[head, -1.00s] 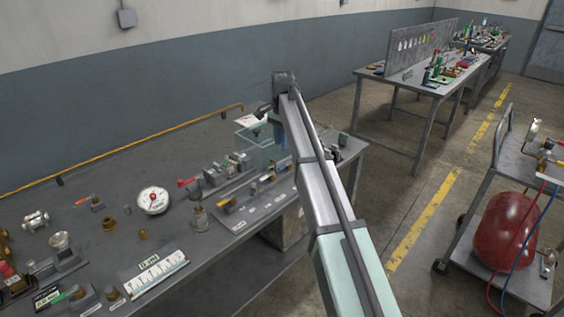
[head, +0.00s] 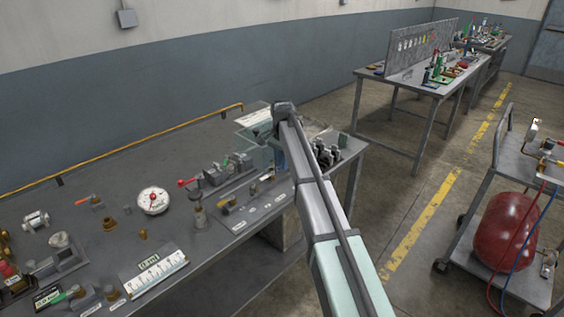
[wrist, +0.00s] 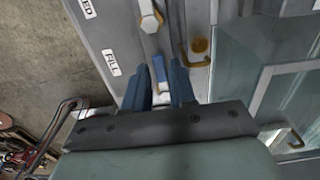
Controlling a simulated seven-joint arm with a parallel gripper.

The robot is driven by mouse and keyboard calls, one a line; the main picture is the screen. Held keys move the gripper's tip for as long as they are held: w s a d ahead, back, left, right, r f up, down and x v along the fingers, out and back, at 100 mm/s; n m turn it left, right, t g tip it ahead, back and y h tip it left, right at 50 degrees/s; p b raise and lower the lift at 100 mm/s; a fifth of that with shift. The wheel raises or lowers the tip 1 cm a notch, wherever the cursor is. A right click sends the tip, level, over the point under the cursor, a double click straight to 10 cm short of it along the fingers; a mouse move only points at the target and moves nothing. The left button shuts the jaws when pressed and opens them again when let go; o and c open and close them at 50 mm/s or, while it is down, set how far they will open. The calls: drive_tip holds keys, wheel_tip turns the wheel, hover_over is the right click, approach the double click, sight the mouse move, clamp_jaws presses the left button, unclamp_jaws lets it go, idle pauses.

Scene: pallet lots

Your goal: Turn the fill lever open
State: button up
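In the wrist view, the fill lever (wrist: 159,68) is a small blue handle on a grey panel (wrist: 118,35), beside a white label reading FILL (wrist: 111,62). My gripper (wrist: 158,76) is over it, with its two blue fingers spread on either side of the lever. Gaps seem to show between the lever and the fingers; contact is not clear. In the head view my arm hides most of the gripper and the lever, at the bench's right end.
Another valve with a white hex part (wrist: 150,20) and a brass fitting (wrist: 198,48) are close to the fingers. A clear-walled tank (wrist: 240,85) stands right of the panel.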

clamp_jaws()
drive_tip(key=shift+s+d, duration=0.1)
drive_tip(key=n, duration=0.2)
drive_tip(key=d+n, duration=0.1)
drive_tip(key=shift+s+n, duration=0.35)
drive_tip(key=shift+n, duration=0.05)
drive_tip(key=n, duration=0.1)
drive_tip(key=d+n, duration=0.1)
drive_tip(key=n, duration=0.2)
drive_tip(key=shift+s+d+n, duration=0.15)
drive_tip(key=shift+d+n, duration=0.1)
drive_tip(key=shift+n, duration=0.05)
drive_tip(key=n, duration=0.1)
drive_tip(key=d+n, duration=0.1)
drive_tip(key=n, duration=0.2)
drive_tip(key=shift+d+n, duration=0.3)
drive_tip(key=shift+w+d+n, duration=0.2)
drive_tip(key=shift+d+n, duration=0.05)
drive_tip(key=shift+n, duration=0.6)
drive_tip(key=shift+w+d+n, duration=0.2)
drive_tip(key=shift+n, duration=0.6)
drive_tip(key=shift+w+d+n, duration=0.2)
drive_tip(key=shift+d+n, duration=0.05)
drive_tip(key=shift+n, duration=0.6)
